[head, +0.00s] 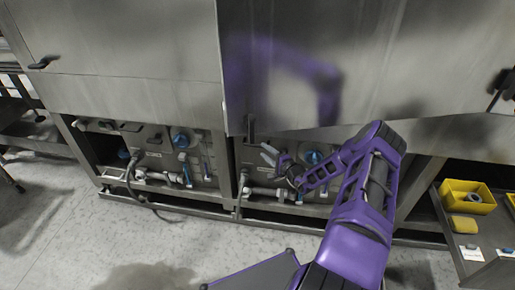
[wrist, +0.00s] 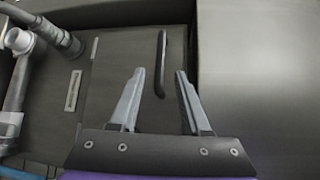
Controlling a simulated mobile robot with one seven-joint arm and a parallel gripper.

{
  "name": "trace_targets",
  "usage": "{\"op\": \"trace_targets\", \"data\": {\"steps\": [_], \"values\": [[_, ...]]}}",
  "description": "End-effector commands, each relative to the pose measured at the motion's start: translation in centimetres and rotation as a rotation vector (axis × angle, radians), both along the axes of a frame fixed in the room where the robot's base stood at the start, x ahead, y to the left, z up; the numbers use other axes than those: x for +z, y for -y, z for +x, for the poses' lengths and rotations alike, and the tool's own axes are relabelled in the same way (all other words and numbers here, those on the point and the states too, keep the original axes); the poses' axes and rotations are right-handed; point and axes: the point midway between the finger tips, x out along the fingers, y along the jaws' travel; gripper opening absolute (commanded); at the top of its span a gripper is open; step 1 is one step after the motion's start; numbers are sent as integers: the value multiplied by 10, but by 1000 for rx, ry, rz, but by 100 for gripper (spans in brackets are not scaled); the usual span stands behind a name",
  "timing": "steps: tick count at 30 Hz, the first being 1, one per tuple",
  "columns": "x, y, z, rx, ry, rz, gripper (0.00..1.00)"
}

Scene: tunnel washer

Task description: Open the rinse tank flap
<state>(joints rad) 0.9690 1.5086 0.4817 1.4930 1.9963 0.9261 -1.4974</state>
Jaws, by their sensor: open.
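A dark bar handle (wrist: 162,50) stands out from a grey panel (wrist: 115,55) in the wrist view. I take this panel to be the rinse tank flap, but its label (wrist: 73,91) is too small to read. My gripper (wrist: 160,72) is open, with one finger on each side of the handle's lower part in the picture. I see no finger touching it, and cannot tell how deep the handle sits between them. In the head view my gripper (head: 265,153) is in the right-hand lower bay, where my arm hides part of the panel. The panel looks closed.
A large steel door (head: 330,60) overhangs the bay, and its surface fills the wrist view's right side. Pipes (wrist: 20,75) run at the left there. A similar bay with a blue valve (head: 180,140) is to the left. A yellow bin (head: 457,207) stands on a right-hand shelf.

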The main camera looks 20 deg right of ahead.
Motion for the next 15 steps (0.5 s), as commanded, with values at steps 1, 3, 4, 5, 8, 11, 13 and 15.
{"op": "trace_targets", "data": {"steps": [1, 3, 4, 5, 8, 11, 13, 15], "values": [[-4, -3, 11, 2, 3, -1, 47], [-5, -6, 24, 2, 3, -1, 47], [-6, -7, 29, 2, 2, -1, 47], [-7, -8, 33, 2, 0, -1, 47], [-8, -10, 46, 2, 2, -1, 47], [-9, -11, 53, 1, 0, -1, 47], [-9, -12, 57, 1, 1, -1, 47], [-9, -12, 58, 1, 0, -1, 47]]}}
